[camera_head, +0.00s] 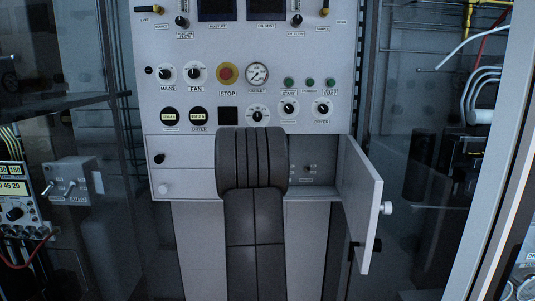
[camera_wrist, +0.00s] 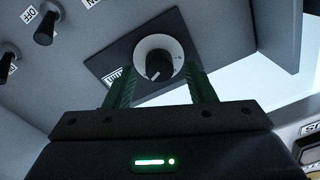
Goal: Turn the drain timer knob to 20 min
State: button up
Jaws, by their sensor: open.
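In the wrist view a black knob (camera_wrist: 157,65) with a white round dial sits on a dark square plate (camera_wrist: 112,62). Its pointer aims toward the lower left of the picture. The label beside it is partly hidden, and I cannot read the dial marks or confirm the name. My gripper (camera_wrist: 161,74) is open, with one green finger on each side of the knob's lower part. I cannot tell whether the fingers touch it. In the head view my arm hides my gripper and this knob.
In the head view a door (camera_head: 361,203) stands open at the right of a lower compartment (camera_head: 313,170). Above is a panel with several knobs, a red stop button (camera_head: 227,73) and a gauge (camera_head: 257,73). The wrist view shows two black switches (camera_wrist: 46,24) at upper left.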

jog(key=s+b, duration=0.2)
jog(key=s, duration=1.1)
jog(key=shift+d, duration=0.15)
jog(key=shift+f, duration=0.1)
jog(key=w+p, duration=0.2)
jog(key=w, duration=1.2)
jog(key=shift+s, duration=0.15)
